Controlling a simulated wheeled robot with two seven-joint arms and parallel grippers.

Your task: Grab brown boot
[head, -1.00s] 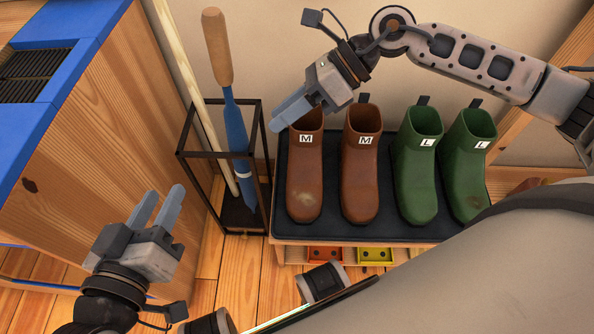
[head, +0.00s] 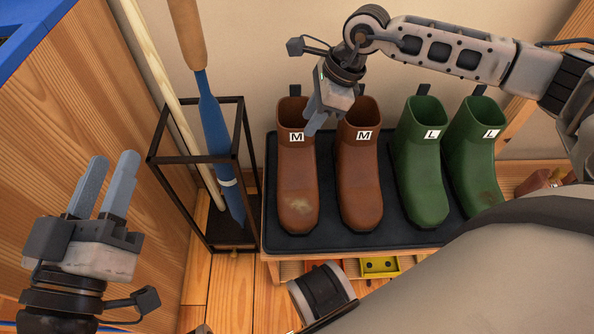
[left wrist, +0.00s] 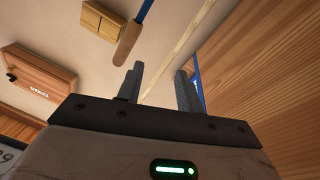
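Two brown boots marked M stand upright side by side on a dark mat (head: 330,239) in the head view: the left brown boot (head: 297,190) and the right brown boot (head: 361,190). My right gripper (head: 316,124) points down at the boot tops, in front of the gap between the two brown boots. Its fingers overlap in this view, so their opening and any contact are unclear. My left gripper (head: 106,182) is open and empty at the left, well away from the boots; its fingers also show in the left wrist view (left wrist: 160,88).
Two green boots marked L (head: 422,170) stand right of the brown ones. A black wire stand (head: 205,159) holding a blue tool with a wooden handle (head: 216,120) and a pale pole is left of the mat. A wooden cabinet (head: 90,110) is at far left.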

